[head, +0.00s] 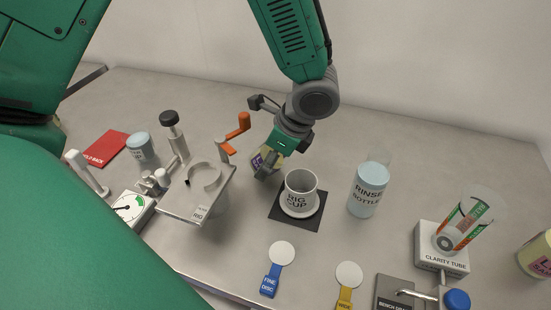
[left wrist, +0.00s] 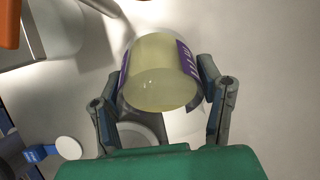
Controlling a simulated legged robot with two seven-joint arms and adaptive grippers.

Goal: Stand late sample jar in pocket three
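A jar of pale yellow content with a purple label (left wrist: 160,78) sits between the fingers of my left gripper (left wrist: 163,98) in the left wrist view. Both fingers press against its sides. In the head view my left gripper (head: 267,164) is low over the table, between the orange-handled crank and the rig cup; the jar (head: 256,161) shows only partly behind a finger, its purple label visible. The jar's lettering is too small to read. I cannot tell whether its base touches the table. No pocket marked three can be made out. My right gripper is out of view.
The rig cup (head: 299,192) stands on a black mat (head: 284,211) just right of my gripper, with the rinse bottle (head: 367,190) beyond. A metal rig stand (head: 186,205) and orange crank (head: 239,130) are close on the left. The clarity tube (head: 442,262) stands far right.

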